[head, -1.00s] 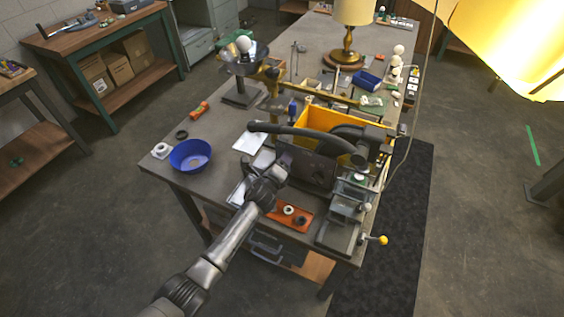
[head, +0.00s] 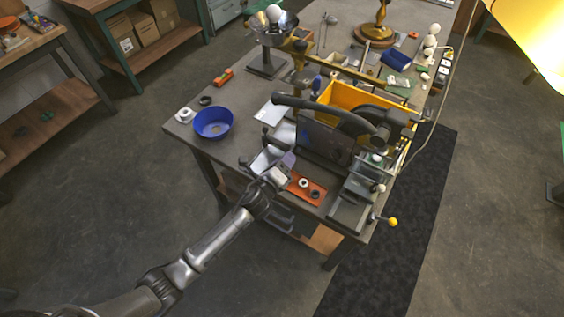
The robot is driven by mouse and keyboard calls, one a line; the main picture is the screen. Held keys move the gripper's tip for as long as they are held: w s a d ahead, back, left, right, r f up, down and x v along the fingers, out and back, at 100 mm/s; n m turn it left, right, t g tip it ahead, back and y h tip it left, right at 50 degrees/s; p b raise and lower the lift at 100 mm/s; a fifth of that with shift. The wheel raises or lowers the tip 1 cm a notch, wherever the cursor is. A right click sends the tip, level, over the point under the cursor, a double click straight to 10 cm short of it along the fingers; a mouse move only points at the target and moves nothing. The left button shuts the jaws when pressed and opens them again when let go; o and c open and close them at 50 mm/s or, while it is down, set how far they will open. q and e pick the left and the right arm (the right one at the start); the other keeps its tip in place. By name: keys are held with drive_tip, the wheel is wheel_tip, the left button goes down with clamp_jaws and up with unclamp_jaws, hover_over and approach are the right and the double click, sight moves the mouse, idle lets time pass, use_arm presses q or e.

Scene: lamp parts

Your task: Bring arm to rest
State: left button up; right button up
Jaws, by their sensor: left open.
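My left arm comes in from the lower left in the head view. Its left gripper (head: 268,163) is open at the near edge of the workbench (head: 232,155), and I see nothing held between its fingers. It is just left of an orange tray (head: 316,196) holding small round parts, and in front of a dark upright panel (head: 325,142). I cannot tell whether it touches anything. My right gripper is out of view.
A blue bowl (head: 212,123) stands to the left on the bench. A yellow bin (head: 352,97) and a black curved-handled machine (head: 362,130) stand close beyond the gripper. A yellow-knobbed lever (head: 392,222) sticks out at right. Floor left of the bench is clear.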

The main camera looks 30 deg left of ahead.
use_arm(q)
drive_tip(key=shift+s, duration=0.45)
idle(0.4)
drive_tip(key=s+a+f+n+g+y, duration=0.2)
drive_tip(key=a+n+g+y, duration=0.15)
drive_tip(key=n, duration=0.75)
drive_tip(key=s+d+r+n+g+h, duration=0.25)
drive_tip(key=s+n, duration=0.35)
drive_tip(key=s, duration=0.5)
drive_tip(key=s+d+r+n+g+h, duration=0.15)
drive_tip(key=s+n+g, duration=0.3)
drive_tip(key=s, duration=0.65)
drive_tip(key=s+f+n+g, duration=0.1)
drive_tip(key=s+f+g, duration=0.35)
drive_tip(key=s, duration=0.75)
wheel_tip(320, 180, up, 25)
drive_tip(key=t+p, duration=0.1)
drive_tip(key=p, duration=2.6)
drive_tip(key=shift+t, duration=0.3)
drive_tip(key=shift+d+y, duration=0.1)
drive_tip(key=shift+y, duration=0.15)
